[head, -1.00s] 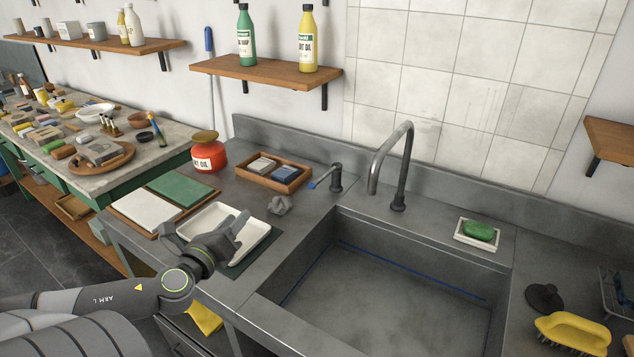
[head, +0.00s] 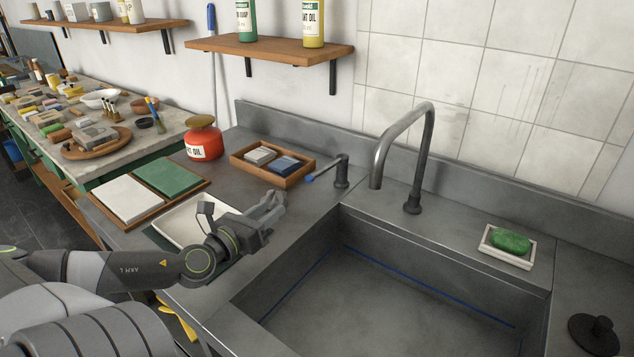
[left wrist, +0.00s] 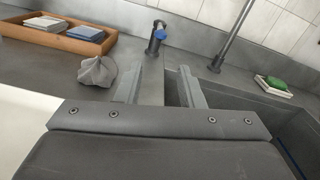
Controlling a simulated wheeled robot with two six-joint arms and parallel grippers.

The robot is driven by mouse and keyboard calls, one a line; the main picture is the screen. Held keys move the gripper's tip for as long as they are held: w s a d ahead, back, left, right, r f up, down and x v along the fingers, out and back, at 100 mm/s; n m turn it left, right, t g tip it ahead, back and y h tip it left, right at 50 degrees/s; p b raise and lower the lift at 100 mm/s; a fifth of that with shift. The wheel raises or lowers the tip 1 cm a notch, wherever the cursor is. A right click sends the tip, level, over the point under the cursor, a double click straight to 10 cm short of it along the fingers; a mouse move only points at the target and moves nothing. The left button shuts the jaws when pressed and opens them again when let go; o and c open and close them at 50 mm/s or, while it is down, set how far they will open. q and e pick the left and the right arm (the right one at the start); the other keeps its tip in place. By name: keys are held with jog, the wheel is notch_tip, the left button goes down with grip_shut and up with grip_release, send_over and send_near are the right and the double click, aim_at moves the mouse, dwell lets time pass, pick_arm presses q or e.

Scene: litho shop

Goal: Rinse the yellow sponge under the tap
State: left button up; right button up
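My left gripper (head: 272,207) is over the counter between the white tray (head: 180,226) and the sink's left edge. Its two fingers stand apart in the left wrist view (left wrist: 160,86), with nothing seen between them. The tap (head: 405,150) is a curved grey spout behind the sink (head: 390,305). Its blue-tipped lever (head: 341,172) stands to its left, beyond my fingers; it also shows in the left wrist view (left wrist: 156,38). I cannot make out the yellow sponge for certain; a yellow item (head: 178,322) shows low at the left, partly hidden by my arm. My right gripper is not in view.
A grey crumpled cloth (left wrist: 97,71) lies just left of my fingers. A wooden tray with blocks (head: 302,178) and a red can (head: 203,140) stand behind. Green soap (head: 511,241) sits on a dish right of the tap. The sink basin looks empty.

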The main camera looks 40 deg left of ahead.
pick_arm(q)
jog(key=w, duration=0.1)
send_near(313, 174)
jog(key=w, duration=0.3)
jog(key=w+p, duration=0.1)
jog(key=w, duration=0.2)
jog(key=w+a+p, duration=0.1)
jog(key=w, duration=0.1)
jog(key=shift+w+f, duration=0.2)
jog(key=shift+f, duration=0.05)
jog(key=shift+w+a+f+p, duration=0.15)
jog(key=shift+w+p, duration=0.3)
jog(key=shift+w, duration=0.25)
grip_shut()
